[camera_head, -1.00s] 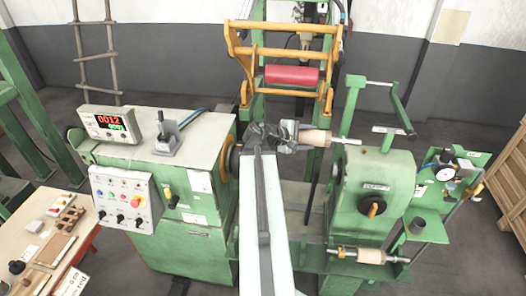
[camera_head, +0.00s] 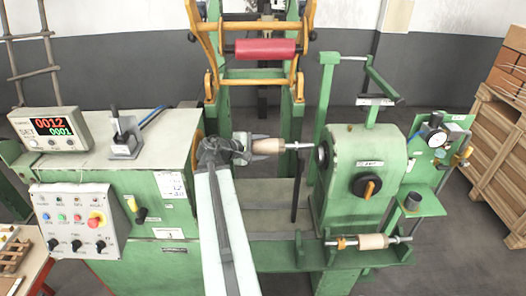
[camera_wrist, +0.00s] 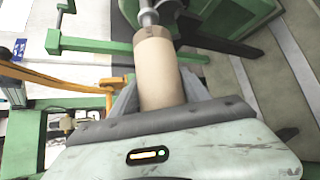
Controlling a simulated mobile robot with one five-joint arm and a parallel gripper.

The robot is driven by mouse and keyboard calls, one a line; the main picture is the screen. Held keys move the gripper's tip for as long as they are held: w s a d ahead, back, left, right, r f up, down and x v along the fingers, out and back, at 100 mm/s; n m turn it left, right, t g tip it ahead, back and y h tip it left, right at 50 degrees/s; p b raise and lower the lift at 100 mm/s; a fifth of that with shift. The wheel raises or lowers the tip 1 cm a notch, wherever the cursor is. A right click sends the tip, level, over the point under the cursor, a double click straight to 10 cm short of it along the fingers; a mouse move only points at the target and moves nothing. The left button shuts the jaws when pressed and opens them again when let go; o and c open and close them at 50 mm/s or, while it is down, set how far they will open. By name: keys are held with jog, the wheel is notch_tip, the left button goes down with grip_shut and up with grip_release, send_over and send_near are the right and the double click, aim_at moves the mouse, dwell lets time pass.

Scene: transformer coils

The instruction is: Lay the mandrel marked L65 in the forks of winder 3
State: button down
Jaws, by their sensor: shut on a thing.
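My gripper (camera_head: 250,148) is shut on a mandrel (camera_head: 270,146) with a pale wooden-looking cylinder and a metal shaft. It holds the mandrel roughly level above the green winder, between the headstock (camera_head: 120,200) and the tailstock (camera_head: 350,180). The shaft's free end points right, close to the tailstock's spindle; I cannot tell if they touch. In the wrist view the grey fingers flank the mandrel's cylinder (camera_wrist: 158,70). No L65 mark is legible on it, nor is a winder number clear.
Another mandrel (camera_head: 372,241) lies in a low holder at the winder's front right. A red roller (camera_head: 265,49) hangs in an orange frame behind. A control box (camera_head: 75,222) is at left, a gauge stand (camera_head: 432,140) at right. Wooden crates (camera_head: 495,140) stand far right.

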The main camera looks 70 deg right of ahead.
jog(key=w+d+f+b, duration=0.1)
jog(key=d+f+b, duration=0.3)
jog(key=f+b, duration=0.4)
jog(key=shift+w+d+f, duration=0.2)
jog(key=shift+d, duration=0.15)
jog(key=shift+f+b, duration=0.15)
jog(key=shift+b, duration=0.15)
dwell(0.5)
jog(key=shift+c, duration=2.2)
grip_release()
jog(key=p+v, duration=0.3)
jog(key=v, duration=0.5)
jog(key=shift+f, duration=0.1)
